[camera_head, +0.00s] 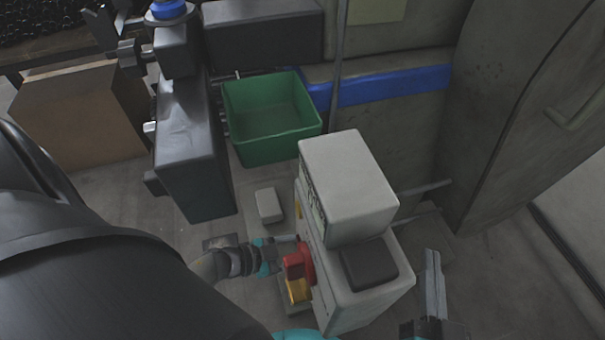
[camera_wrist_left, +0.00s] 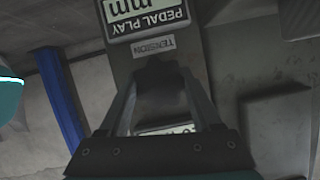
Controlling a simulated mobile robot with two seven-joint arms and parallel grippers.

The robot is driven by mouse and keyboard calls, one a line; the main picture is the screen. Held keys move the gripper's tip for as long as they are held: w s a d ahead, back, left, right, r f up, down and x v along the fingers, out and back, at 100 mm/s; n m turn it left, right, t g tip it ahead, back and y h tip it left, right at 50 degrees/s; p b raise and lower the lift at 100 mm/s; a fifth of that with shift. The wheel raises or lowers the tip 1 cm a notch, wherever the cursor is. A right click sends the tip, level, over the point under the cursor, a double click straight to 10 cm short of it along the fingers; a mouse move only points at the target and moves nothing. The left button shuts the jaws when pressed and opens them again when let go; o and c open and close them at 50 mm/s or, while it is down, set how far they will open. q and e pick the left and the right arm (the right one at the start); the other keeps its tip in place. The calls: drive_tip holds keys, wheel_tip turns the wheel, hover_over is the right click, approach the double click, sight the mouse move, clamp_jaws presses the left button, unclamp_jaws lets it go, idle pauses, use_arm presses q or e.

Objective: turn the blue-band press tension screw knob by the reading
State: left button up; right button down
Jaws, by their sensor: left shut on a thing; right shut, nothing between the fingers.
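The pale press unit (camera_head: 345,165) stands right of centre in the head view, with its labelled face turned left. In the left wrist view a dark tension knob (camera_wrist_left: 160,98) sits by a TENSION label (camera_wrist_left: 153,47) and a PEDAL PLAY mm display (camera_wrist_left: 147,17), whose text is inverted. My left gripper (camera_wrist_left: 160,105) is shut on the knob, one finger on each side. In the head view the left gripper (camera_head: 286,239) reaches the unit's left face; the knob cannot be made out there. My right gripper (camera_head: 433,270) is shut and empty, right of the unit.
A blue band (camera_head: 390,85) crosses the grey structure behind. A green bin (camera_head: 265,150) stands behind the unit, beside a dark machine (camera_head: 190,145). A cardboard box (camera_head: 80,110) is at left. A red part (camera_head: 297,263) and a yellow part (camera_head: 299,290) sit low on the unit's left side.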

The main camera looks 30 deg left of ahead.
use_arm(q)
drive_tip(key=shift+c, duration=0.2)
drive_tip(key=shift+s+m+t+y, duration=0.1)
drive_tip(key=shift+m+t+y, duration=0.25)
drive_tip(key=shift+m, duration=0.35)
drive_tip(key=shift+m+t+y, duration=0.45)
drive_tip(key=shift+m+t, duration=0.2)
drive_tip(key=shift+m, duration=0.55)
drive_tip(key=shift+f+m, duration=0.1)
drive_tip(key=shift+m, duration=0.3)
drive_tip(key=shift+t+y, duration=0.3)
drive_tip(key=shift+t, duration=0.1)
drive_tip(key=o, duration=1.4)
drive_tip(key=shift+c, duration=0.2)
